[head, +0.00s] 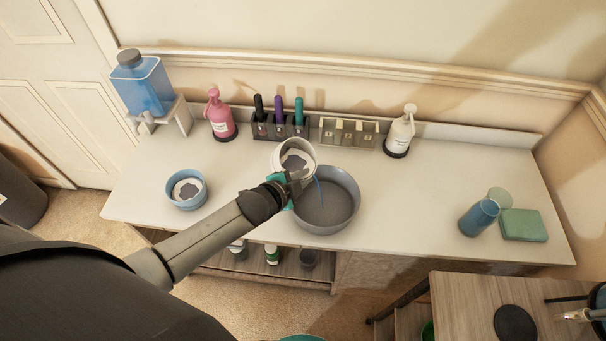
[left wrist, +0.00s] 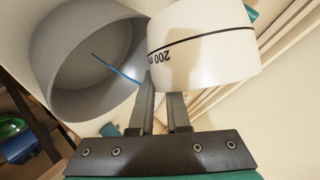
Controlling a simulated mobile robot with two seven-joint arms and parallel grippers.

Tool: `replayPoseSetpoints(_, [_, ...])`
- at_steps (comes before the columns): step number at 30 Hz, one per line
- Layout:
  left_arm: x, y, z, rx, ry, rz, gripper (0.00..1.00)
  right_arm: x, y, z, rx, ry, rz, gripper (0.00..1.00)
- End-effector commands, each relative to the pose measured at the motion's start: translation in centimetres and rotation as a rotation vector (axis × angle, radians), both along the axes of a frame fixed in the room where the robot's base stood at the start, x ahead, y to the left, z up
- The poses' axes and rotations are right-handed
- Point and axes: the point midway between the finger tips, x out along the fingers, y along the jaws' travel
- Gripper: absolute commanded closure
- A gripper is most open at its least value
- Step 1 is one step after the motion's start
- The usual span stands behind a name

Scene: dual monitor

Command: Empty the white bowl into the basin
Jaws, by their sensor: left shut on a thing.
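The white bowl (head: 296,156) is in my left gripper (head: 291,184), tilted, above the left rim of the grey basin (head: 341,222). In the left wrist view the white bowl (left wrist: 205,50) shows a black line and a "200" mark, and my left gripper's fingers (left wrist: 163,97) are shut at its wall. Some grey contents show inside the bowl in the head view. A thin blue streak (head: 319,191) runs from the bowl's lip down into the basin; it also shows against the basin (left wrist: 60,35) in the left wrist view.
A blue bowl (head: 187,203) stands to the left on the white counter (head: 410,215). A blue dispenser (head: 143,87), pink bottle (head: 221,118), holder (head: 282,129) with pens and white bottle (head: 399,135) line the back. A blue cup (head: 478,217) and green sponge (head: 523,225) are at right.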

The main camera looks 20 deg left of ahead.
Motion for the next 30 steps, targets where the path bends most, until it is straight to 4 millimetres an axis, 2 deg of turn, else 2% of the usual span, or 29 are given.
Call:
replayPoseSetpoints(6, [0.06, -0.10, 0.28, 0.100, -0.023, 0.000, 1.00, 0.00, -0.01, 0.33, 0.000, 0.000, 0.000, 0.50])
replayPoseSetpoints(30, [0.03, -0.15, 0.42, 0.273, -0.059, 0.000, 1.00, 0.01, -0.03, -0.12, 0.000, 0.000, 0.001, 0.50])
